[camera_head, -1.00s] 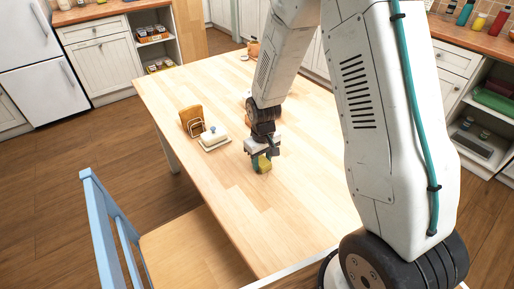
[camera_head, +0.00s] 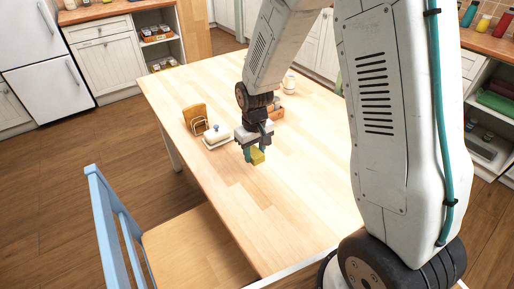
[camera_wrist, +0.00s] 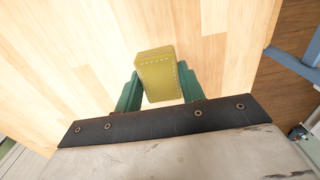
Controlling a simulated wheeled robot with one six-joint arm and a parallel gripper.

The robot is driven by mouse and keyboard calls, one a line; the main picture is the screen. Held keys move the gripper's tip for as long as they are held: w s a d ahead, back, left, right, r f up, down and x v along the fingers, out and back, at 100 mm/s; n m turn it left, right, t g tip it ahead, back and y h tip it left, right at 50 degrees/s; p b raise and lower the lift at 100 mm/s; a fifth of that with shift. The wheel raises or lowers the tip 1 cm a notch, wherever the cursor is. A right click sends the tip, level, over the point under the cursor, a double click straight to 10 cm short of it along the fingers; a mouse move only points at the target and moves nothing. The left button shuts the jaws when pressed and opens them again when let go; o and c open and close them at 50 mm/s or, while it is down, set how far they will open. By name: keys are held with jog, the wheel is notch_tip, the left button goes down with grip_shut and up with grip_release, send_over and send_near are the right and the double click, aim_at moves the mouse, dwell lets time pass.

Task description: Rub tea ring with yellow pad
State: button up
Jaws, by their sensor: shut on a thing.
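My gripper (camera_head: 250,152) is shut on the yellow pad (camera_head: 257,157) over the wooden table (camera_head: 215,185), just right of the butter dish. In the wrist view the pad (camera_wrist: 157,78) is a yellow block with pale stitching, held between the green fingers. Bare wood grain lies around it there. I cannot tell for sure whether the pad touches the tabletop or hangs just above it. I see no tea ring in either view; it may be hidden under the pad or behind my arm.
A toast rack with toast (camera_head: 195,118) and a white butter dish (camera_head: 216,137) stand close on the left. A small wooden box (camera_head: 277,112) and a jar (camera_head: 289,83) are behind my gripper. A blue chair (camera_head: 108,220) stands at the front left. The table's near part is clear.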

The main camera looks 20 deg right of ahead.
jog(key=shift+r, duration=1.3)
